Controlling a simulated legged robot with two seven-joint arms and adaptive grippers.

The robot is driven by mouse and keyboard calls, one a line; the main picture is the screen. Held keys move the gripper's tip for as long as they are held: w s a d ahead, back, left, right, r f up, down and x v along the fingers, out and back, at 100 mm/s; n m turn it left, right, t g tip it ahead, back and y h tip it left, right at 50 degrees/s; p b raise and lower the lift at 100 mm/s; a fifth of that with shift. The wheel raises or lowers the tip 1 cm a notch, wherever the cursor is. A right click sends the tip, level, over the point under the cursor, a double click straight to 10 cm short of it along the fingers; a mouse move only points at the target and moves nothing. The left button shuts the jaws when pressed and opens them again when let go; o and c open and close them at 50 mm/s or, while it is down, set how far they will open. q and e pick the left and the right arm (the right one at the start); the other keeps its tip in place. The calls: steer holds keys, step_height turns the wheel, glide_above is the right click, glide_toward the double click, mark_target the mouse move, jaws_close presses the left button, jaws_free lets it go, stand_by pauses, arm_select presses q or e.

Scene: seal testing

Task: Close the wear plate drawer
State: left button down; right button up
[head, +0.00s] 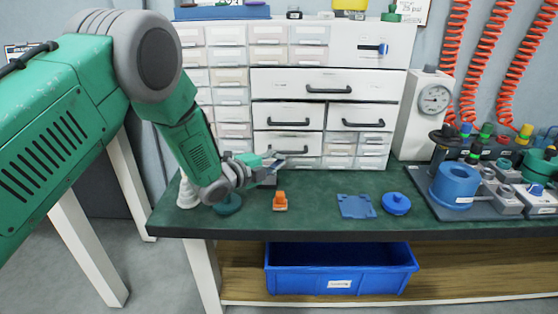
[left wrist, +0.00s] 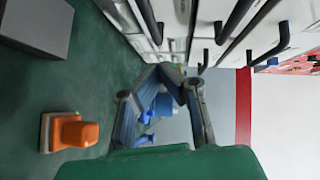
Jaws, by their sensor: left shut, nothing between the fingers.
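A white drawer cabinet (head: 300,60) stands at the back of the green table. It has a wide drawer (head: 290,79) with a black handle, a left drawer (head: 272,111) and a right drawer (head: 345,113) below it, and a lower left drawer front (head: 270,140). I cannot read which one is the wear plate drawer, nor tell how far any is out. My left gripper (head: 277,163) is low in front of the cabinet's lower left part. In the left wrist view my left gripper (left wrist: 168,74) has its fingertips together, empty, beside the black handles (left wrist: 238,22). My right gripper is not in view.
An orange part (head: 280,201), a blue plate (head: 356,206) and a blue round lid (head: 396,203) lie on the table (head: 320,184). A gauge box (head: 425,112) and a fixture with a blue ring (head: 455,180) stand to the right. A blue bin (head: 341,270) is below.

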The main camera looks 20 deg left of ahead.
arm_select(q)
steer(key=f+p+v, duration=0.1)
steer(key=p+v, duration=0.1)
steer(key=v, duration=0.6)
steer(key=s+f+n+g+y+p, duration=0.1)
steer(key=s+f+n, duration=0.1)
steer(key=s+f+n+y+p, duration=0.1)
steer(key=s+n, duration=0.1)
steer(key=s+a+f+n+g+y+p, duration=0.1)
steer(key=s+f+n, duration=0.1)
steer(key=shift+s+f+g, duration=0.3)
steer(key=shift+s, duration=0.1)
steer(key=s+a+f+n+g+y+p, duration=0.1)
steer(key=s+n+g, duration=0.4)
steer(key=s, duration=1.2)
steer(key=s+a+f+n+g+y+p, duration=0.1)
steer(key=s+f+n+g+y+p, duration=0.3)
steer(key=s+n, duration=0.6)
steer(key=s+f+g+p, duration=0.1)
steer(key=s+f+g, duration=0.1)
steer(key=s, duration=0.5)
steer(key=shift+s+a+n, duration=0.25)
steer(key=shift+a+n, duration=0.05)
